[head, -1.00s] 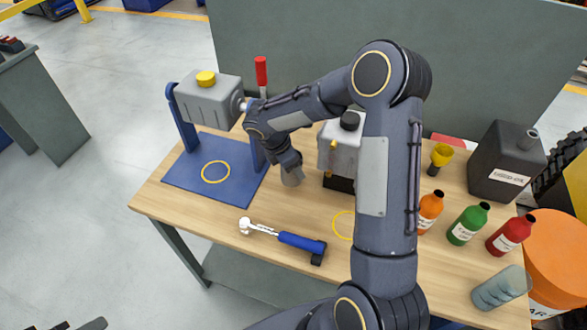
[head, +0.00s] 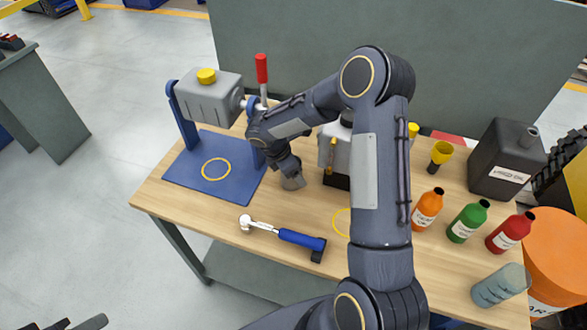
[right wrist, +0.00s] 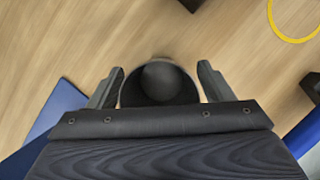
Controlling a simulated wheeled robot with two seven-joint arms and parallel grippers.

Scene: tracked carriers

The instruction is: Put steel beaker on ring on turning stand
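The steel beaker (head: 293,182) stands on the wooden table, right of the turning stand, partly hidden by my right gripper (head: 289,173). In the right wrist view the beaker (right wrist: 160,82) is between the two fingers of the right gripper (right wrist: 160,80). The fingers are apart, with a narrow gap to its sides. The turning stand has a blue base plate (head: 190,183) and uprights that hold a grey block (head: 209,100) with a yellow cap. A yellow ring (head: 216,169) is marked on the bare plate. My left gripper (head: 82,324) shows only as dark, separated fingertips at the bottom left edge.
A blue-handled tool (head: 285,234) lies at the table's front. A second yellow ring (head: 341,222) is partly behind my right arm. A grey machine (head: 332,150) stands close right of the beaker. Bottles (head: 468,222), a black can (head: 507,160) and a glass jar (head: 500,287) fill the right side.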

